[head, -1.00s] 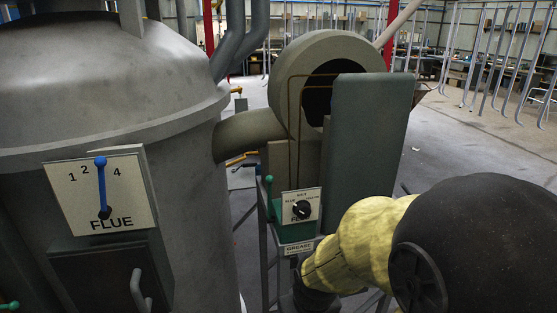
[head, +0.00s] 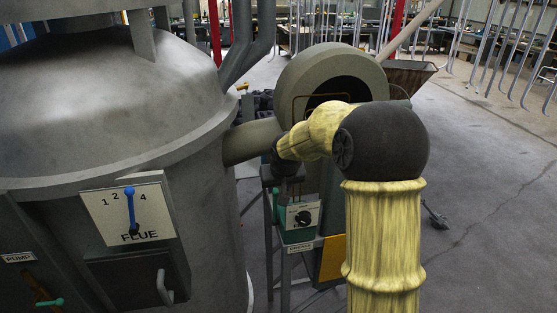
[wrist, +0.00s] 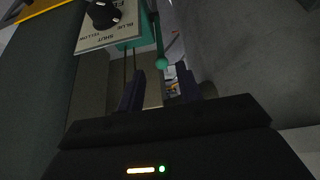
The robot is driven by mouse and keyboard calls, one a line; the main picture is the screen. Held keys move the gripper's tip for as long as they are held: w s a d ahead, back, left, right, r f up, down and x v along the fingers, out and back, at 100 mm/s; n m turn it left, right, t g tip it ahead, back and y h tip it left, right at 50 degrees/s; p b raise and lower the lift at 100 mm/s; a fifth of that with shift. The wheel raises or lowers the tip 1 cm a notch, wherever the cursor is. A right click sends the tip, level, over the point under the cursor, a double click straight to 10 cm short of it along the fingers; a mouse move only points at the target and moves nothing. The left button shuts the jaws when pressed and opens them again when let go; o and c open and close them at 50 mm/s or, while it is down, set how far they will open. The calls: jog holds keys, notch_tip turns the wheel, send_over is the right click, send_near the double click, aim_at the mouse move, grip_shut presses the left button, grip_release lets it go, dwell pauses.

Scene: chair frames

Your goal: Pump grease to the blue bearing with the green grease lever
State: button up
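The green grease lever (head: 275,207) stands upright at the left side of a green box with a dial panel. In the wrist view the lever (wrist: 160,48) ends in a round knob, seen between and beyond my fingertips, with no clear contact. My gripper (wrist: 160,78) is open and empty, its two dark fingers apart. In the head view my gripper (head: 285,172) is just above the box, partly hidden by my wrist. The white panel (wrist: 88,38) reads blue, shut and yellow around a black dial knob (head: 303,218); its setting is unclear. I cannot make out the blue bearing.
A large grey boiler (head: 120,110) fills the left, with a flue panel (head: 128,213) and blue lever. A round fan housing (head: 330,75) and dark upright casing stand behind my arm. Surfaces flank my gripper closely. Open floor (head: 470,190) lies at right.

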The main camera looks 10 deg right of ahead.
aim_at(275, 190)
jog(key=shift+w+r, duration=0.65)
jog(key=shift+w, duration=0.1)
jog(key=shift+f, duration=0.1)
jog(key=b+x, duration=0.3)
jog(key=x, duration=0.5)
jog(key=shift+c, duration=0.9)
jog(key=c, duration=0.4)
